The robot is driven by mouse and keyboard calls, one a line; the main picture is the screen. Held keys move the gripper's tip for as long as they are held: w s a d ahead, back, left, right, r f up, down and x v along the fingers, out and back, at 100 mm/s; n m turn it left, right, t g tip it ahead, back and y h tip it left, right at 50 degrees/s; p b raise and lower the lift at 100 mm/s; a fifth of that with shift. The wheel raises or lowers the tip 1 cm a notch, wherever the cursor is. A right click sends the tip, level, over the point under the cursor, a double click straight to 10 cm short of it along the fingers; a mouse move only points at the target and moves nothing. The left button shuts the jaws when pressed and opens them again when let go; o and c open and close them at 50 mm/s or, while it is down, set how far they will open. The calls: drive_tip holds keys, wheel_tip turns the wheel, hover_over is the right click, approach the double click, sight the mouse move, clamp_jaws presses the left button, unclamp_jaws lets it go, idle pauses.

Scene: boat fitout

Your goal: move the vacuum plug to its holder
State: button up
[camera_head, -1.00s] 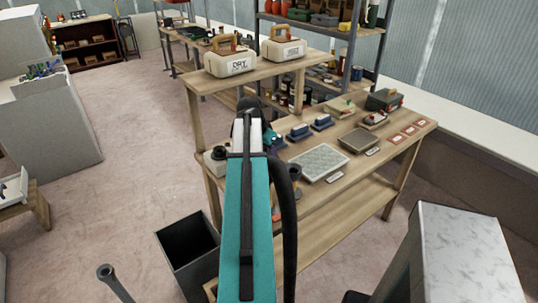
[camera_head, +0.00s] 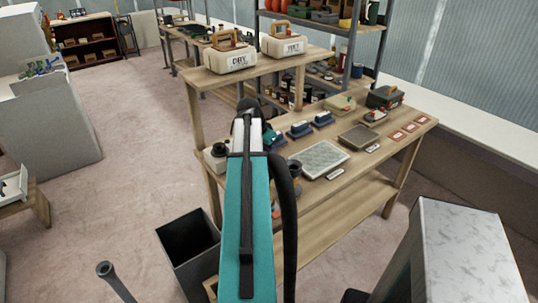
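I cannot pick out the vacuum plug or its holder with certainty. A dark round cup-like piece (camera_head: 294,169) stands at the near edge of the workbench (camera_head: 362,160), just right of my arm. A pale block with a dark round top (camera_head: 217,154) sits at the bench's left end, partly covered by my arm. My teal arm reaches up the middle of the picture over the bench's left part. My gripper is hidden behind the arm, so its fingers and anything in them do not show.
Two cream boxes with wooden handles, the left one (camera_head: 230,59) marked DRY, stand on the raised shelf. Blue-based blocks (camera_head: 300,130), a grey speckled plate (camera_head: 319,159) and red-edged cards (camera_head: 410,128) lie on the bench. An open dark bin (camera_head: 188,240) stands on the floor.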

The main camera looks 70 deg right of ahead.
drive_tip(key=o, duration=1.3)
drive_tip(key=shift+c, duration=0.2)
drive_tip(key=shift+r, duration=0.1)
drive_tip(key=b+v, duration=0.2)
drive_tip(key=v, duration=1.1)
drive_tip(key=shift+r, duration=0.35)
drive_tip(key=shift+w+a, duration=0.1)
